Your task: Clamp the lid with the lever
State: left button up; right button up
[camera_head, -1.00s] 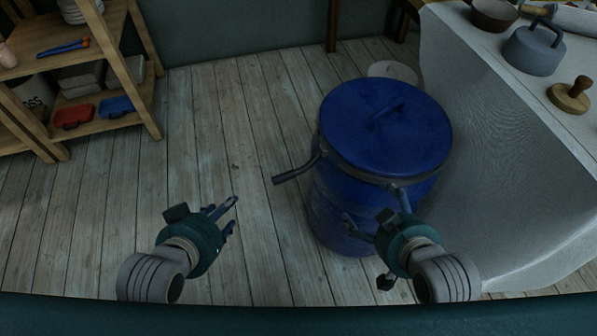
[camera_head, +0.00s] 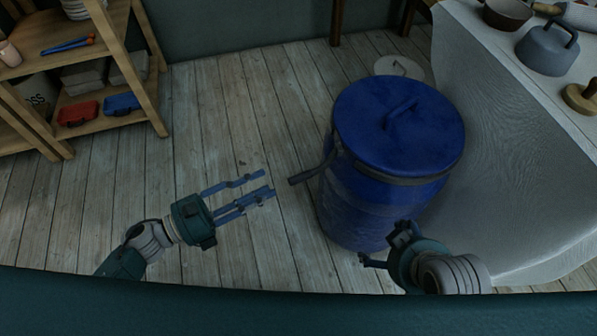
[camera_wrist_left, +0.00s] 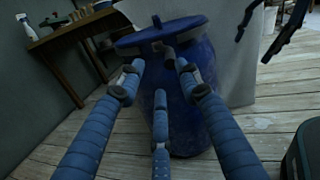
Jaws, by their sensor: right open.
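A blue barrel (camera_head: 352,205) stands on the floor right of centre in the head view. Its blue lid (camera_head: 400,126) with a raised handle sits on top, and a dark clamp band runs round the rim. The lever (camera_head: 312,171) sticks out from the band to the left. My left gripper (camera_head: 255,188) is open and empty, left of the lever and apart from it, its fingers pointing right. In the left wrist view the barrel (camera_wrist_left: 180,105) is ahead, between and beyond the spread fingers. My right gripper (camera_head: 383,248) is open at the barrel's lower front; whether it touches is unclear.
A wooden shelf (camera_head: 150,75) with red and blue boxes stands at the upper left. A cloth-covered table (camera_head: 500,130) with pots stands close to the barrel's right. A pale round object (camera_head: 399,66) lies behind the barrel. The floor left of the barrel is clear.

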aim_at(315, 171)
pick_arm(q)
jog(key=shift+m+g, duration=0.5)
jog(key=shift+m, duration=0.2)
jog(key=x, duration=0.7)
jog(key=s+x, duration=0.1)
jog(key=x, duration=0.2)
jog(key=shift+w+d+f, duration=0.15)
jog(key=shift+d+f, duration=0.05)
jog(key=shift+d, duration=0.25)
jog(key=shift+c, duration=0.3)
grip_shut()
